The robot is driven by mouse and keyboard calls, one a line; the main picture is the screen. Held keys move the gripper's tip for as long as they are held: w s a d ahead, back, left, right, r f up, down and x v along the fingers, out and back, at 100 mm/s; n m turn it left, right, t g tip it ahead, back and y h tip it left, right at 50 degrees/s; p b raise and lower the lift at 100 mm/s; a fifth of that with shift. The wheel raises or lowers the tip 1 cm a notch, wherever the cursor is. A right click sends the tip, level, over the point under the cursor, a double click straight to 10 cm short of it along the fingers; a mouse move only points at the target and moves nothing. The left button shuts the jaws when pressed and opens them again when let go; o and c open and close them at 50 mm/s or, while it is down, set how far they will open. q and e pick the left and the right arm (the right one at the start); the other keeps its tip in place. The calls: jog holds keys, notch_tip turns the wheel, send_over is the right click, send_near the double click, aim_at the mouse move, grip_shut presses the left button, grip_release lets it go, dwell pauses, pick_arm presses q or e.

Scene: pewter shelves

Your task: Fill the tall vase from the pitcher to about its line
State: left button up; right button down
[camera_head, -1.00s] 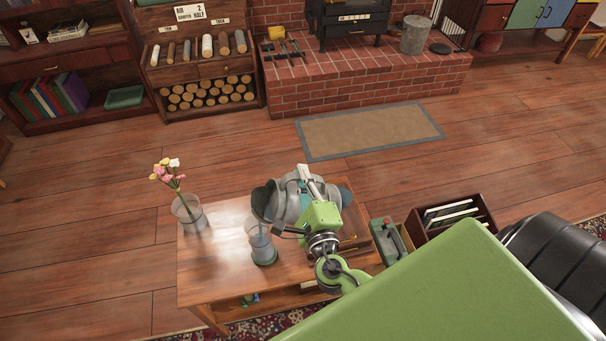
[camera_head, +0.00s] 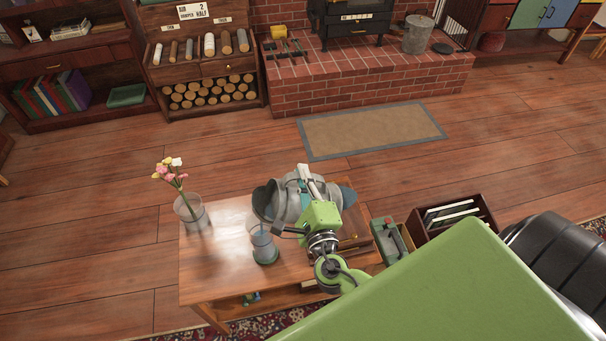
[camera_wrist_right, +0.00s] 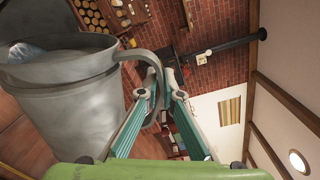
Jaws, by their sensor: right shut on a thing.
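The grey metal pitcher (camera_head: 288,205) is tipped to the left over the coffee table. Its dark mouth is above the clear tall vase (camera_head: 264,248), which stands upright on the table. A thin bluish streak shows at the vase's top, and its lower part looks blue-grey. I cannot make out its line or the exact level. My right gripper (camera_head: 305,184) is shut on the pitcher's handle. In the right wrist view, its teal fingers (camera_wrist_right: 155,90) are around the handle of the pitcher (camera_wrist_right: 75,95), with pale liquid inside the mouth. My left gripper is not in view.
A wider clear vase with flowers (camera_head: 190,212) stands at the wooden table's (camera_head: 205,265) left corner. A grey-green box (camera_head: 388,243) and a dark crate (camera_head: 480,212) are to the right.

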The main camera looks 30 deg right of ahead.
jog(key=shift+w+a+r+p, duration=0.2)
jog(key=shift+a+r+p, duration=0.25)
jog(key=shift+p, duration=0.3)
dwell(1.3)
jog(key=shift+d, duration=0.1)
